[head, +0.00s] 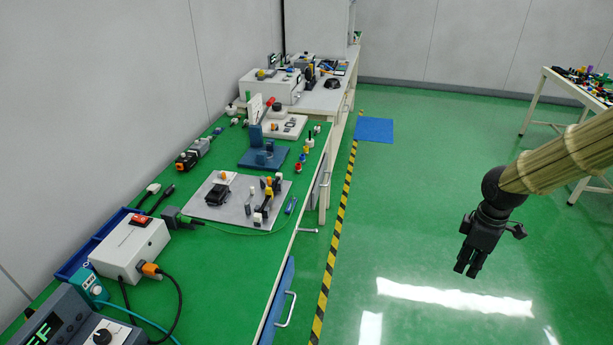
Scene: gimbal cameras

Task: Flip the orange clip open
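Several small orange parts show in the head view, and I cannot tell for sure which is the orange clip. One orange piece (150,269) is at the right end of the white box with the red switch (130,246), where a black cable meets it. Whether either is open or shut is too small to tell. My gripper (466,270) hangs over the open floor at the right, pointing down, well away from the bench. It appears empty; its finger gap is unclear.
The green bench (225,262) runs along the left wall, with instruments, cables and a blue block stand (262,157) on it. Drawer handles (286,310) stick out from its front. A second table (545,95) stands at the far right.

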